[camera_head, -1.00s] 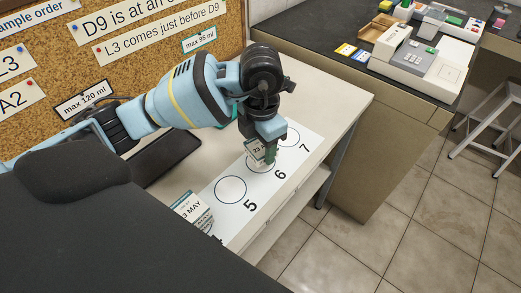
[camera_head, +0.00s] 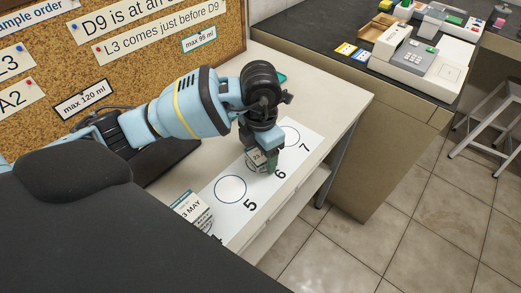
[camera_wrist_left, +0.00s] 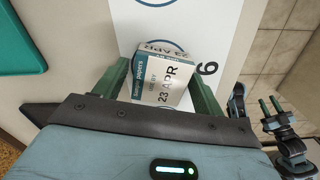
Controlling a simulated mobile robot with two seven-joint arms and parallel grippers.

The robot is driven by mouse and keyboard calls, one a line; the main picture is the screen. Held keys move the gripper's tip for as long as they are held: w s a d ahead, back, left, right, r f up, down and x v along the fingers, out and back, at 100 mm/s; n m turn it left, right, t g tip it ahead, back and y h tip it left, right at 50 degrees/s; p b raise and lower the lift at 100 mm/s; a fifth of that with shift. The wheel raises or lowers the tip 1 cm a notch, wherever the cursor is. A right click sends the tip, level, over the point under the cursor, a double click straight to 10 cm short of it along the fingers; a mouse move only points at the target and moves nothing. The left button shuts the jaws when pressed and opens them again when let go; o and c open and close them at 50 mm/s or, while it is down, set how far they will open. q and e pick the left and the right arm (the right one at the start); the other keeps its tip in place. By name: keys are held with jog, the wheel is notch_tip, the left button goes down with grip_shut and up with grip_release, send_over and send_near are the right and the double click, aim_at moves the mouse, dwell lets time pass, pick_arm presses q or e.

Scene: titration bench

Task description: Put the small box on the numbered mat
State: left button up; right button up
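The small box (camera_wrist_left: 163,80) is white with a teal band and reads "23 APR" in the left wrist view. My left gripper (camera_head: 262,165) has a green finger on each side of it and is shut on it. In the head view the small box (camera_head: 256,159) shows partly behind the fingers, over circle 6 of the numbered mat (camera_head: 222,212). Whether its base touches the mat is hidden. My right gripper (camera_wrist_left: 271,104) shows small at the right of the left wrist view, its two fingers apart, with nothing seen between them.
A "3 MAY" box (camera_head: 192,211) stands at the near end of the mat, partly cut off by my dark body. Circle 5 is bare, and circle 7 is partly behind my gripper. A teal object (camera_wrist_left: 20,40) lies left of the mat. The table's edge is close on the right.

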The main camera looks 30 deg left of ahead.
pick_arm(q)
jog(key=shift+r, duration=0.1)
notch_tip(320, 180, up, 12)
jog(key=shift+r+p, duration=0.1)
jog(key=shift+p, duration=0.6)
